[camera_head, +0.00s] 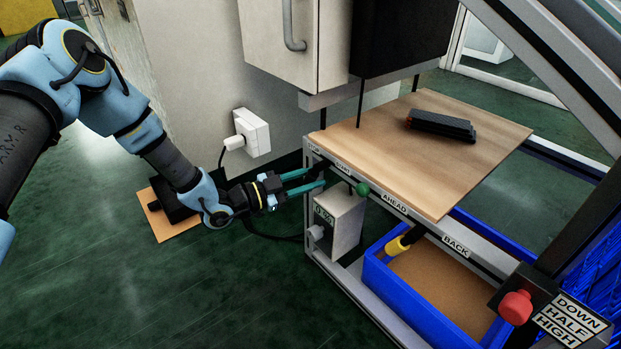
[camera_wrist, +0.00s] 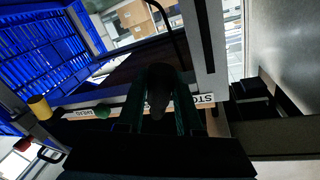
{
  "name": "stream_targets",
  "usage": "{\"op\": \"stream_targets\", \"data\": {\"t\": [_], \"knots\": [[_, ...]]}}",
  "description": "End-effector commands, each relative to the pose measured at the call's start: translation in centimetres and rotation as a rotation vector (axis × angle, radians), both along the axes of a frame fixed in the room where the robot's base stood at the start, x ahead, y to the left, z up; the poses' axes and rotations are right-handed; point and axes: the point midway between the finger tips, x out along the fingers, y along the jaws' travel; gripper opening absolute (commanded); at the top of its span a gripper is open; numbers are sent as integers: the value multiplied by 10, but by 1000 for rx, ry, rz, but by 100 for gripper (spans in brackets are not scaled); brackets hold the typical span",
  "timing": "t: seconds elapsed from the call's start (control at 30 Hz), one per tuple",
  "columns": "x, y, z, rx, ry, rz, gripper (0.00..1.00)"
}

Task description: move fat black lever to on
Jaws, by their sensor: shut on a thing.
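My gripper (camera_head: 316,179) is at the left end of the front rail below the wooden board, with its teal fingers pointing right toward the rail. In the wrist view a thick, dark, rounded lever (camera_wrist: 159,88) stands between the two fingers, and my gripper is shut on it. A white label (camera_wrist: 205,99) reading "STO", partly covered, is just right of the fingers. In the head view the lever cannot be made out clearly at the fingertips.
A green-knobbed lever (camera_head: 362,189) is close to the right of my fingers, above a grey control box (camera_head: 339,218). A yellow-knobbed lever (camera_head: 397,246) is over a blue bin (camera_head: 421,316). A red knob (camera_head: 515,307) is at lower right.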

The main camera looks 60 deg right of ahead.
Motion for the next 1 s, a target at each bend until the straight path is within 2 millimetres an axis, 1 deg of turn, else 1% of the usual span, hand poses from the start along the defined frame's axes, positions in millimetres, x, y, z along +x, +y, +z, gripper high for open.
{"op": "stream_targets", "data": {"t": [0.17,0.37,0.63,1.0], "knots": [[0,0,-1,6,19,0,0],[-4,2,-2,31,100,0,0],[-13,5,-5,98,307,0,0],[-26,9,-4,196,612,1,0]]}}
